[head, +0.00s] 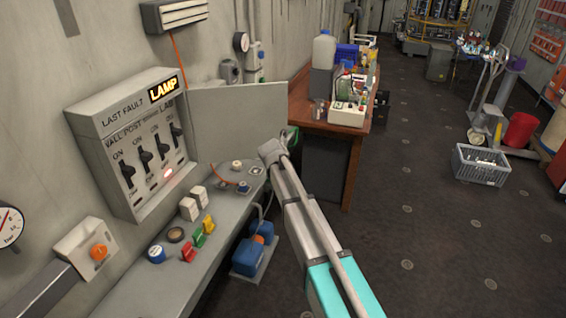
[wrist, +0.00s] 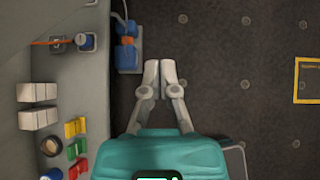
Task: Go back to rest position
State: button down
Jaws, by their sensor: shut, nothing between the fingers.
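My gripper (wrist: 160,68) shows in the wrist view with its two grey fingers shut side by side and nothing between them. It points down over the dark floor, just right of the grey ledge (wrist: 68,70). In the head view my arm reaches up from the bottom, right of the ledge (head: 135,290); I cannot make out the fingertips there. The wall panel (head: 120,115) has its door (head: 235,125) swung open, a lit "LAMP" sign, several black switches and a glowing red light.
White blocks (head: 189,209) and coloured blocks (head: 198,238) stand on the ledge. A blue-and-orange device (head: 247,257) is below it. A wooden desk (head: 360,140) with containers stands behind my arm. A grey crate (head: 480,164) is at right. The floor between is clear.

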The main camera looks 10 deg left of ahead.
jog(key=s+d+f+m+g+b, duration=0.2)
jog(key=s+d+f+m, duration=0.2)
jog(key=s+d+m, duration=0.4)
jog(key=s+d+f+m+g+b, duration=0.25)
jog(key=s+d+f+m, duration=0.25)
jog(key=s+d+m, duration=0.35)
jog(key=s+d+f+m+g+b, duration=0.1)
jog(key=s+d+f+m, duration=0.1)
jog(key=s+m, duration=0.3)
jog(key=s+d+f+m+g+y+b, duration=0.1)
jog(key=s+d+f+m+g+b, duration=0.1)
jog(key=s+d+m, duration=0.2)
jog(key=s+d+f+m+g+b, duration=0.1)
jog(key=s+d+f+m+b, duration=0.1)
jog(key=s+m, duration=0.6)
jog(key=shift+s+d+y, duration=0.4)
jog(key=shift+s+d, duration=0.45)
jog(key=shift+s, duration=0.15)
jog(key=shift+a, duration=0.15)
